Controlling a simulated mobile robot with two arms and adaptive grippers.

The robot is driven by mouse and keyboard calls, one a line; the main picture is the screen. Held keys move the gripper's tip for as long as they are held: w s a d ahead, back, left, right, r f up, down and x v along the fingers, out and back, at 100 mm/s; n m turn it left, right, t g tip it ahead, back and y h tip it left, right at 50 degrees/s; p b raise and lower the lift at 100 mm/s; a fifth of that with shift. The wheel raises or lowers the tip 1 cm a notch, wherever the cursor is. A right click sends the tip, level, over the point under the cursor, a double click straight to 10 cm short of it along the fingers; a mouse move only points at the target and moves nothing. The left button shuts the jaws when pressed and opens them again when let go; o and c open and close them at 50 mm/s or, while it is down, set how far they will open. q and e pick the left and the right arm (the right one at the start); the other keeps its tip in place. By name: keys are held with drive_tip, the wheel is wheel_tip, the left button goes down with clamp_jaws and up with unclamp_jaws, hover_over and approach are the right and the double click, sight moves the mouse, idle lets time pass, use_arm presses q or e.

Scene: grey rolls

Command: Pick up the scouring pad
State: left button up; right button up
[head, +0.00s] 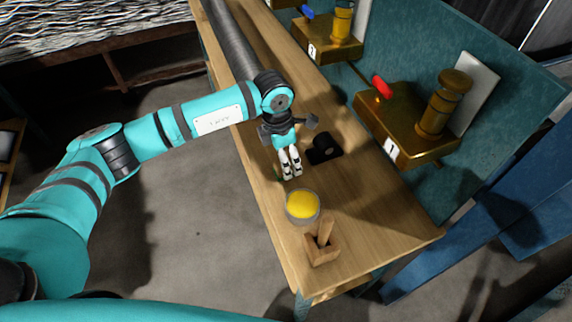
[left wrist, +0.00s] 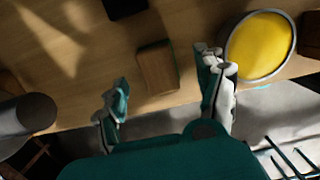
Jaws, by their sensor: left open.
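The likely scouring pad (left wrist: 158,68) is a small brown block with a dark greenish side, lying on the wooden bench in the left wrist view. In the head view it is mostly hidden by my left gripper (head: 290,164), with only a hint of green beside the fingers. My left gripper also shows in the left wrist view (left wrist: 165,75). It is open and points down, with its fingers apart on either side of the block in the picture. I cannot tell its height above the block. My right gripper is not in view.
A round container with yellow contents (head: 303,207) stands close to my left gripper. A wooden piece with an upright peg (head: 322,249) is nearer the bench end. A black object (head: 323,148) sits to the right. A grey roll (head: 229,40) lies farther along the bench (head: 375,215).

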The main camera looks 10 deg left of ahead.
use_arm(q)
drive_tip(key=shift+w+f+p, duration=0.15)
drive_tip(key=shift+f+p, duration=0.2)
drive_tip(key=shift+f, duration=1.55)
drive_tip(key=c, duration=1.4)
wheel_tip(320, 180, up, 10)
drive_tip(key=shift+r+b, duration=0.1)
drive_tip(key=shift+b, duration=0.9)
drive_tip(key=o, duration=0.6)
drive_tip(key=shift+c, duration=1.5)
drive_tip(key=shift+w, duration=0.1)
